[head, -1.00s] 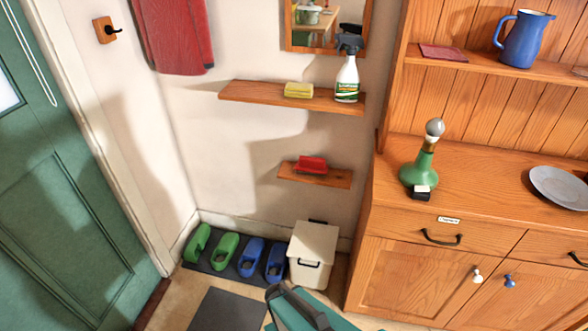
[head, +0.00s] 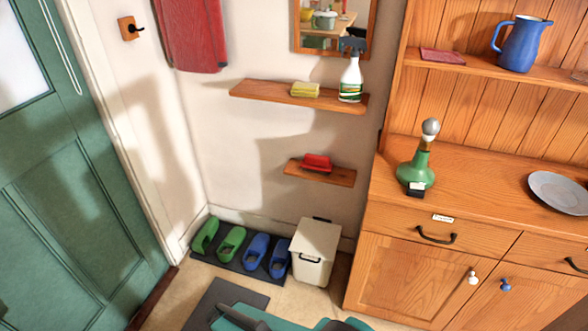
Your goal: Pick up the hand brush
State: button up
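A small red object, which looks like the hand brush (head: 317,162), lies on the small lower wooden shelf (head: 336,178) on the white wall. Its bristles cannot be made out at this size. Nothing touches it except the shelf. My gripper's fingers are not in view; only teal and dark grey parts of what looks like my own arm show at the bottom edge, well below and in front of the shelf.
An upper shelf (head: 272,92) holds a yellow sponge (head: 305,90) and a spray bottle (head: 350,80). Below stand green and blue shoes (head: 256,251) on a mat and a cream lidded bin (head: 315,252). A wooden dresser (head: 395,275) stands right, a green door (head: 75,180) left.

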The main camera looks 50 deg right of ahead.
aim_at(317, 163)
jog(key=z, duration=0.25)
jog(key=k, duration=0.15)
jog(key=u, duration=1.8)
jog(key=k, duration=0.65)
jog(key=z, duration=0.55)
jog(key=k, duration=0.7)
jog(key=z, duration=0.4)
jog(key=i, duration=1.35)
jog(key=u, duration=0.45)
